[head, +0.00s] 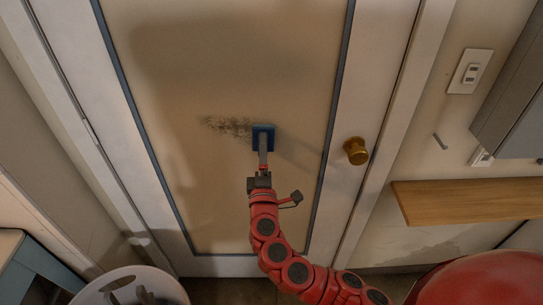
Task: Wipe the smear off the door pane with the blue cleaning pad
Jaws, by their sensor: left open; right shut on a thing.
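The door pane (215,60) is a beige panel inside a blue-grey border. A dark, speckled smear (226,126) lies across its middle. The blue cleaning pad (264,131) is at the right end of the smear and may cover part of it. I cannot tell whether the pad touches the pane. My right gripper (262,174), on the red arm from the lower right, is shut on the pad's grey handle just below the pad. My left gripper is not in view.
A brass door knob (356,151) sticks out right of the pane. A wooden shelf (465,200) and a grey cabinet (510,115) are on the right wall. A white bin (130,285) stands at the bottom left, near a blue-grey table (40,265). The pane's upper part is clear.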

